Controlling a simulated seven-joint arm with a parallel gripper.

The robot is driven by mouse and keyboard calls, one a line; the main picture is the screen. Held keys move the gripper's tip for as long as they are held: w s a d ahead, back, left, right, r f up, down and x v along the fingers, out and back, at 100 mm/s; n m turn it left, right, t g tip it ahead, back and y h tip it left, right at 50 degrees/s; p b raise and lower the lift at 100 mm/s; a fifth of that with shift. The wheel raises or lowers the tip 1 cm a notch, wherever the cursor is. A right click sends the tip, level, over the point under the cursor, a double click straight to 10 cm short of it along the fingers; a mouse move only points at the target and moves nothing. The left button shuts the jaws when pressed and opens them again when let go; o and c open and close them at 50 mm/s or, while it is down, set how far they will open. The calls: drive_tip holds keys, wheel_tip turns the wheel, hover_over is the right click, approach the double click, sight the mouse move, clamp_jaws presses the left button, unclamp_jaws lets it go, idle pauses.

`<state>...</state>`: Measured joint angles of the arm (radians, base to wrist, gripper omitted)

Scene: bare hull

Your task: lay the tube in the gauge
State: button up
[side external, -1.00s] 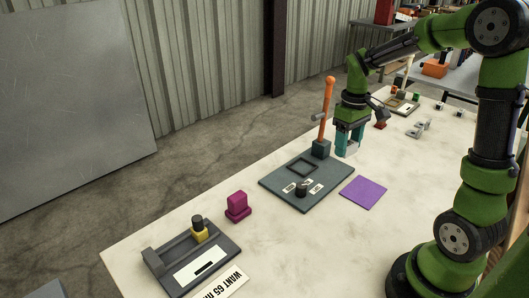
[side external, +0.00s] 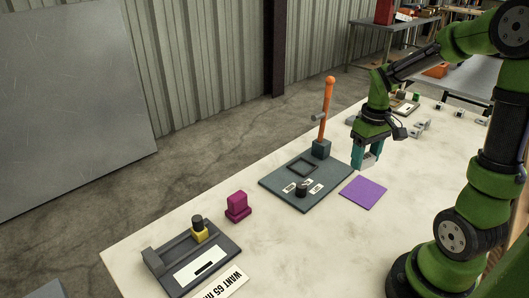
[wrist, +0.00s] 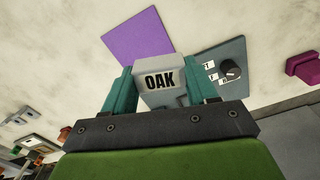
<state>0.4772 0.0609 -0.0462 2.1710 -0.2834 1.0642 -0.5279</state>
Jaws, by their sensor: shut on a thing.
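My gripper (side external: 367,165) is shut on a pale grey piece marked OAK (wrist: 160,82), seen between the teal fingers in the wrist view. Its full shape is hidden, so I cannot tell whether it is a tube. In the side view it is mostly covered by the fingers, near the purple square. A dark grey fixture (side external: 217,258) with a raised back wall, a yellow block with a black knob and a white label lies at the lower left. It looks like the gauge, but I cannot be sure. My gripper is far from it.
A dark plate (side external: 325,184) with a square frame, a black knob and an upright orange lever (side external: 327,110) lies between. A purple square (side external: 363,192) and a magenta block (side external: 238,207) are nearby. Several small grey pieces (side external: 417,129) lie at the far right.

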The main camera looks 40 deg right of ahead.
drive_tip(key=s+f, duration=0.2)
drive_tip(key=s, duration=0.1)
drive_tip(key=s+d+f+n, duration=0.1)
drive_tip(key=s+f, duration=0.1)
drive_tip(key=s, duration=0.1)
drive_tip(key=s+d+f+n, duration=0.1)
drive_tip(key=s+f, duration=0.1)
drive_tip(key=s, duration=0.1)
drive_tip(key=shift+s+d+f, duration=0.2)
drive_tip(key=shift+s, duration=0.15)
drive_tip(key=shift+f+n, duration=0.2)
drive_tip(key=shift+n, duration=0.1)
drive_tip(key=shift+w+d, duration=0.2)
drive_tip(key=shift+w, duration=0.05)
hover_over(373, 174)
drive_tip(key=shift+s+a+f+n, duration=0.15)
drive_tip(key=shift+a+f, duration=0.05)
drive_tip(key=shift+f, duration=0.15)
drive_tip(key=shift+s+a+f+n, duration=0.1)
drive_tip(key=shift+a+f+n, duration=0.1)
drive_tip(key=shift+f, duration=0.15)
drive_tip(key=f, duration=0.2)
drive_tip(key=shift+w+d+f, duration=0.3)
drive_tip(key=shift+f, duration=0.45)
